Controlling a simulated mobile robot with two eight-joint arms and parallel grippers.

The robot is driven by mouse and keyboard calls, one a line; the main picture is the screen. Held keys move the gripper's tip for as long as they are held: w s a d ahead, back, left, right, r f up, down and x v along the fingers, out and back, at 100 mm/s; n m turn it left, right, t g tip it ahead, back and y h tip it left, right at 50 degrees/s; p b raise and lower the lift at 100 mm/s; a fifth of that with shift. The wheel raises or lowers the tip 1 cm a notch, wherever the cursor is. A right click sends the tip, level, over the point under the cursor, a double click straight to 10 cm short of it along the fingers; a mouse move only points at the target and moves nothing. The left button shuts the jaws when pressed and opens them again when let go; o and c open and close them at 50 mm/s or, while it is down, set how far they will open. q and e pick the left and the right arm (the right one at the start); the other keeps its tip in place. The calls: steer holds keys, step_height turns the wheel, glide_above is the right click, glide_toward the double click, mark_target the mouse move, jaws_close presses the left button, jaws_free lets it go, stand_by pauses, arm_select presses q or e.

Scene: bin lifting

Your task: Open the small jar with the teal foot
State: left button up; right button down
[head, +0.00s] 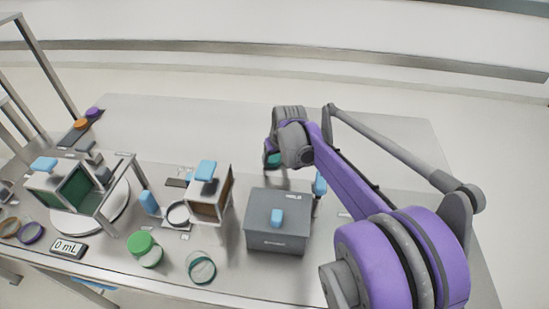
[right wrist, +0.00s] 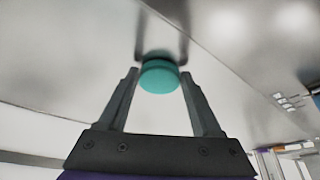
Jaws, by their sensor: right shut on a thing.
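A small clear jar (head: 201,268) with a dark teal band stands near the table's front edge. Its top looks uncovered, though it is small in view. My right gripper (head: 272,155) is far behind and right of it, over the back of the table. The gripper is shut on a round teal piece (right wrist: 160,76) that looks like a lid. In the right wrist view it sits between the fingertips, close to the table surface; I cannot tell whether it touches. In the head view the gripper hides most of it. My left gripper is not in view.
A green-lidded jar (head: 144,249) stands left of the clear jar. A grey box (head: 278,236) with a blue knob and an open-sided case (head: 209,194) stand behind. The table's back (head: 200,125) is clear.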

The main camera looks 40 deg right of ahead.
steer(key=shift+f, duration=0.1)
steer(key=shift+f, duration=0.1)
steer(key=shift+c, duration=0.3)
jaws_free()
steer(key=shift+s+r, duration=0.1)
steer(key=shift+r, duration=0.4)
steer(key=p+v, duration=0.1)
steer(key=v, duration=1)
steer(key=shift+r, duration=0.2)
steer(key=shift+s, duration=0.15)
